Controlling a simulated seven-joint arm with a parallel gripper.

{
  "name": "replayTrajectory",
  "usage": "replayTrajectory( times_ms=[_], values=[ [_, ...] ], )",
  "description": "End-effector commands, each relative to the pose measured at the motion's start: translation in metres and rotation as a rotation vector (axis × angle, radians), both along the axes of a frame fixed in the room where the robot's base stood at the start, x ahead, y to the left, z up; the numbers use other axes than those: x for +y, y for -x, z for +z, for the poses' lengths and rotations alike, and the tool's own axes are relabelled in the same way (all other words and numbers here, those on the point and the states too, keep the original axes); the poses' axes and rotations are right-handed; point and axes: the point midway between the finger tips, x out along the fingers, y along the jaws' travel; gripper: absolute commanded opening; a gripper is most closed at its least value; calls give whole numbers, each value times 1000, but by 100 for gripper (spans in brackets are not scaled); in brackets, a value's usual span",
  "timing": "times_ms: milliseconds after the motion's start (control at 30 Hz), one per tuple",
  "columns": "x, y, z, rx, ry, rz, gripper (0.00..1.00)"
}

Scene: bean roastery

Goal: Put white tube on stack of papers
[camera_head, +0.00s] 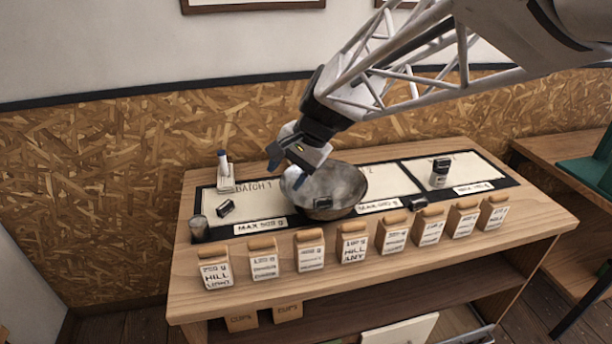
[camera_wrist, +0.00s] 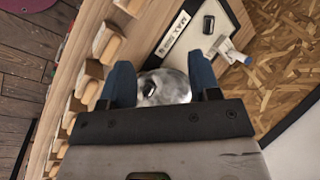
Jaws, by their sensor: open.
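A white upright piece with a blue top, which looks like the white tube (camera_head: 223,168), stands at the back left of the counter. At its foot is a small pale block (camera_head: 226,186); I cannot tell whether this is a stack of papers or part of the same thing. The white piece also shows right of my fingers in the wrist view (camera_wrist: 229,50). My gripper (camera_head: 287,171) is open, its blue fingers above the left side of the metal bowl, right of the white piece. Nothing is seen between its fingers (camera_wrist: 162,80). No other stack of papers is clear.
The metal bowl (camera_head: 345,186) stands mid-counter; a dark item (camera_wrist: 148,88) shows within its outline. A small metal cup (camera_head: 198,226) and dark block (camera_head: 225,208) lie left. A dark-topped jar (camera_head: 440,172) stands right. Several labelled bags (camera_head: 310,251) line the front edge.

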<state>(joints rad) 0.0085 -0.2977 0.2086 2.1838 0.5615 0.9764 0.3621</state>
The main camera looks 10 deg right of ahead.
Motion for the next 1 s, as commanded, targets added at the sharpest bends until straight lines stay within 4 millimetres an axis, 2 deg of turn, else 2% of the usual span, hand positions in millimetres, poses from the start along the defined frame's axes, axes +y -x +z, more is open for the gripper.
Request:
replayTrajectory(
  times_ms=[33, 300, 600, 800, 1000],
  values=[
    [-4, 16, 2, -21, 33, 33, 57],
    [-31, 96, 0, -115, 231, 236, 57],
    [-61, 174, -11, -195, 447, 456, 57],
    [-74, 204, -19, -222, 541, 551, 57],
    [-78, 214, -22, -228, 571, 584, 57]
  ],
)
